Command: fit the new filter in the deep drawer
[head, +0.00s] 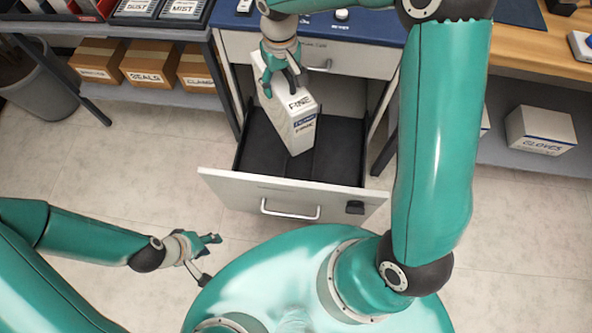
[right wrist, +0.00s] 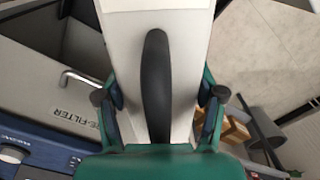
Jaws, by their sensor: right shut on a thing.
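My right gripper (head: 281,76) is shut on the upper end of the filter (head: 289,122), a white box marked "FINE" with a blue label. The filter hangs tilted over the open deep drawer (head: 226,183); I cannot tell whether its lower end touches the drawer. The drawer's inside is dark and its pale front has a bar handle and a small black catch.
Above the deep drawer is a shut upper drawer (head: 345,57); its label reads "RE-FILTER" in the right wrist view (right wrist: 62,112). Shelves with cartons (head: 153,62) stand at left, and a gloves box (head: 540,130) at right. The floor left of the drawer is clear.

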